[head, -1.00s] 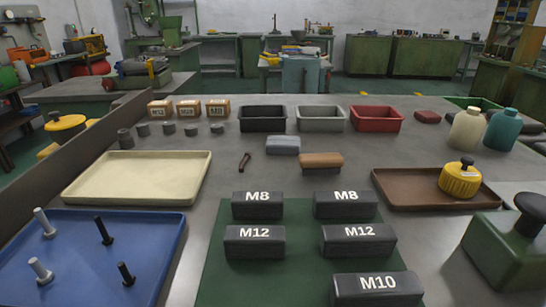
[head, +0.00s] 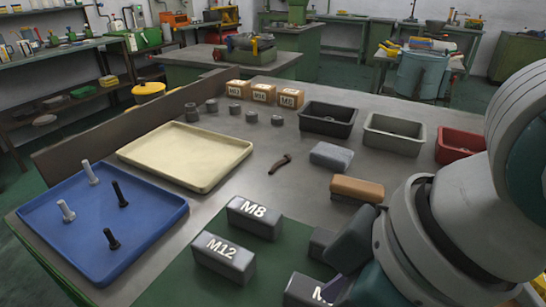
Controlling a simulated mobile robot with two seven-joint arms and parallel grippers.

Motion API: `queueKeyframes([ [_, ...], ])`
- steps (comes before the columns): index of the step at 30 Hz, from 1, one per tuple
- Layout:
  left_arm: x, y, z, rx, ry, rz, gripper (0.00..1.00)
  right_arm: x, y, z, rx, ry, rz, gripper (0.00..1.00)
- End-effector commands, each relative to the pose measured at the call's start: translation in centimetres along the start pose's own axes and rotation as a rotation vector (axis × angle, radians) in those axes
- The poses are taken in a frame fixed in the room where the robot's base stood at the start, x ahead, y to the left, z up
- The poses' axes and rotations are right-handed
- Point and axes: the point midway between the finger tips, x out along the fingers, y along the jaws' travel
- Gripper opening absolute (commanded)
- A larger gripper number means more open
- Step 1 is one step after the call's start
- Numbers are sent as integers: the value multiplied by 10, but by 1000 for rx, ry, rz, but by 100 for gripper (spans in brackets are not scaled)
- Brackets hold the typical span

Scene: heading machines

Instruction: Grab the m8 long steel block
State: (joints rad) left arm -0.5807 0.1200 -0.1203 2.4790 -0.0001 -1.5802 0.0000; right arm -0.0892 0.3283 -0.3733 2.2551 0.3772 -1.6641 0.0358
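A dark steel block labelled M8 (head: 254,217) lies on the green mat (head: 190,283), with nothing touching it. A second dark block (head: 321,243), where the other M8 block lay earlier, is mostly covered by my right gripper (head: 345,262); its label is hidden. My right arm comes in from the right and its gripper is low over the mat's right side. Its fingertips are dark and partly hidden, so I cannot tell whether they are open or hold this block. My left gripper is out of view.
An M12 block (head: 224,258) lies in front of the visible M8 block. Another block (head: 310,290) is partly hidden by my arm. A cream tray (head: 185,155), blue tray (head: 100,225), black bin (head: 328,119) and orange-brown block (head: 357,189) stand around the mat.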

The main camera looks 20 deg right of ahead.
Motion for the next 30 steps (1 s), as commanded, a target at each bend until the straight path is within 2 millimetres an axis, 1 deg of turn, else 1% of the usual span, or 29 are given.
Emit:
queueKeyframes([
  [1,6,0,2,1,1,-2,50,6,4,-6,-35,-7,-3,78],
  [5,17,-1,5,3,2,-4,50,13,12,-17,-126,-52,-22,78],
  [8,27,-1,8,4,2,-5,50,16,29,-25,-193,-113,-20,78],
  [9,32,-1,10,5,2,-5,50,16,39,-27,-213,-145,-13,78],
  [11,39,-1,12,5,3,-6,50,12,56,-30,-231,-197,2,78],
  [12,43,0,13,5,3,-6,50,8,68,-31,-234,-228,13,78],
  [15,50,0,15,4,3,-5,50,-5,94,-32,-219,-296,35,78],
  [18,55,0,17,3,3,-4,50,-18,112,-33,-193,-339,48,78],
  [21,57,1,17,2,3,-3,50,-27,122,-33,-172,-362,53,78],
  [23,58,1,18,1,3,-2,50,-27,125,-32,-166,-369,53,78],
  [30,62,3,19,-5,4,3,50,4,128,-20,-165,-371,50,78],
])
